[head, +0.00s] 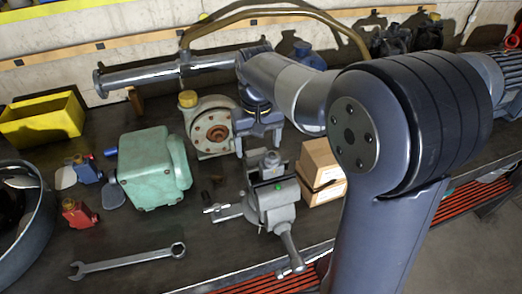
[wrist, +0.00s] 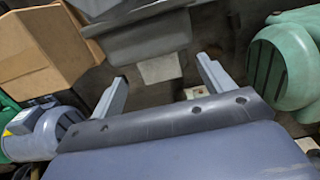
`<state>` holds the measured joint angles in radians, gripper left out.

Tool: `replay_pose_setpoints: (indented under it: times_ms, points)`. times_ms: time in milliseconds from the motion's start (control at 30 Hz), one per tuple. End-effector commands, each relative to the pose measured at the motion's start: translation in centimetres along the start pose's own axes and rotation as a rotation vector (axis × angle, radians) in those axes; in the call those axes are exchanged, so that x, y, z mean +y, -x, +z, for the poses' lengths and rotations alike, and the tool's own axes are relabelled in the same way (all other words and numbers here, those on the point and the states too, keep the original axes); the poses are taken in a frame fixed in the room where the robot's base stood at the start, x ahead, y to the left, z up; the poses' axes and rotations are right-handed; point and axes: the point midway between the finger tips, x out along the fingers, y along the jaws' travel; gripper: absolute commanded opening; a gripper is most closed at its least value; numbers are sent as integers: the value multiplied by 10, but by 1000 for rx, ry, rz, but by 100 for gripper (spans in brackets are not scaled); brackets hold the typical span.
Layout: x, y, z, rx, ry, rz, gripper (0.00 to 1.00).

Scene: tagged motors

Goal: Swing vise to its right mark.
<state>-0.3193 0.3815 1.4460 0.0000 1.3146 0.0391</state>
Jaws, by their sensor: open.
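The grey vise (head: 272,199) stands on the dark bench in the head view, with a handle bar sticking out toward the front right and a small green spot on top. In the wrist view a large grey body, which looks like the vise (wrist: 150,38), fills the top middle, beyond the fingertips. My gripper (head: 259,148) points down just behind the vise, its fingers spread. In the wrist view my gripper (wrist: 163,68) is open with nothing held between the fingers. I cannot make out the vise's right mark, and whether a finger touches the vise is unclear.
A cardboard box (head: 320,172) stands close right of the vise; a green motor (head: 150,168) stands to its left. A round-faced pump (head: 210,128) is behind-left. A wrench (head: 128,262) lies in front, and a yellow bin (head: 42,120) is far left. My arm hides the right side.

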Motion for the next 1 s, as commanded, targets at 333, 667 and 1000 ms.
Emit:
replay_pose_setpoints:
  times_ms: [333,667,1000]
  points:
    - [0,-33,0,1,0,0,76]
    - [0,-34,0,1,0,0,70]
    - [0,-34,0,1,0,0,42]
